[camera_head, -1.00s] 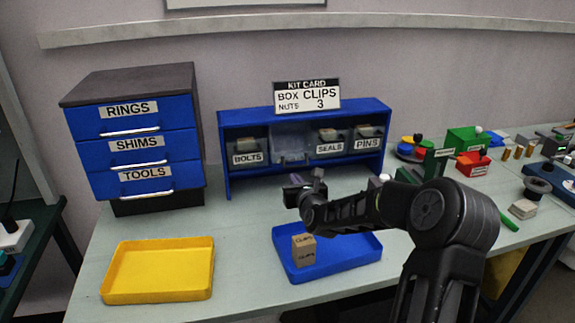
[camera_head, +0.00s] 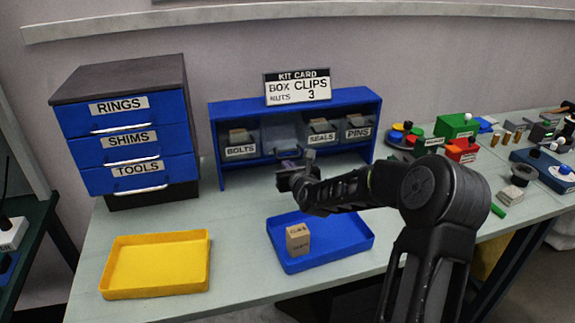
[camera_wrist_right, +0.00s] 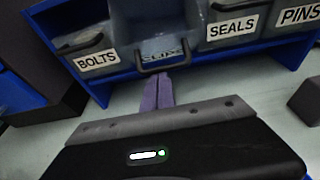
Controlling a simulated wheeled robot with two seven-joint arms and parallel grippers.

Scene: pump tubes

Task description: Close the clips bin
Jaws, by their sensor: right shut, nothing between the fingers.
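The clips bin (camera_wrist_right: 163,44) is a dark see-through bin with a grey handle across its label. It sits between the bolts and seals bins in the blue rack, and its handle hangs a little lower than the neighbouring labels. In the head view the bin (camera_head: 286,135) is partly hidden by my gripper; how far it stands out is hard to tell. My right gripper (camera_wrist_right: 157,91) is shut and empty, its purple-grey fingertips pointing at the bin's front just below the handle. In the head view the right gripper (camera_head: 291,168) is in front of the rack. My left gripper is out of view.
The bolts bin (camera_wrist_right: 88,45), seals bin (camera_wrist_right: 232,15) and pins bin (camera_head: 358,128) flank it. A blue tray (camera_head: 345,241) with a small brown clips box (camera_head: 298,240) stands in front. A yellow tray (camera_head: 157,268) and a drawer cabinet (camera_head: 135,150) are left.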

